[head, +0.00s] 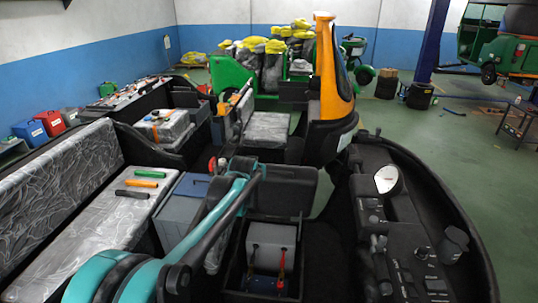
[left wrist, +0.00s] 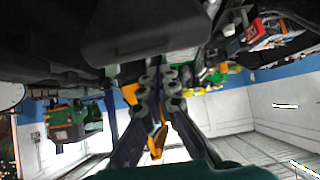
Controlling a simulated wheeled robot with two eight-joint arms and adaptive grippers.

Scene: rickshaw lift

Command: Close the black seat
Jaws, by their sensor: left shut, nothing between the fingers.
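The black seat (head: 285,190) is tipped up in the middle of the head view. Below it is an open black box holding a grey battery (head: 272,247) with red and yellow terminals. My left arm reaches in from the lower left, its far end close beside the seat; I cannot make out its fingers there. In the left wrist view, which is upside down, my left gripper (left wrist: 160,84) is shut and empty. A dark panel, apparently the seat (left wrist: 140,28), lies close to the fingertips; I cannot tell if they touch. My right gripper is not in view.
A black dashboard (head: 405,235) with a round gauge curves along the right. A long bench (head: 95,230) with orange, green and black markers is on the left, beside a grey-blue box (head: 182,208). An orange cab front (head: 326,70) stands ahead.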

